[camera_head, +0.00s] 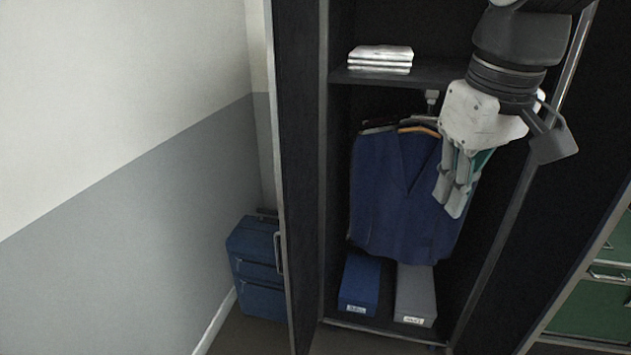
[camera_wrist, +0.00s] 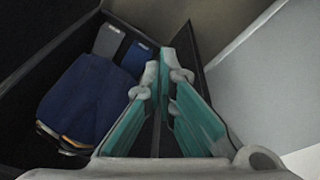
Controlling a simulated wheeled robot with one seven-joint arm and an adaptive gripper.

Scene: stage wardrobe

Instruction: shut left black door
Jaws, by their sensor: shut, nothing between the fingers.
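The left black door (camera_head: 299,180) stands open in the head view, swung out toward me on the left side of the wardrobe. Its metal handle (camera_head: 279,253) is on the side facing the grey wall. My gripper (camera_head: 451,203) is shut and empty, pointing down in front of the hanging blue clothes, well to the right of the door. In the wrist view my gripper's fingers (camera_wrist: 165,68) cover the middle. A dark panel behind them there seems to be the door, largely hidden.
Blue clothes (camera_head: 400,190) hang inside, with a blue box (camera_head: 360,282) and a grey box (camera_head: 415,292) below. Folded white cloths (camera_head: 381,59) lie on the shelf (camera_head: 430,73). A blue suitcase (camera_head: 257,265) stands left of the door, by the wall. Green drawers (camera_head: 590,308) are at right.

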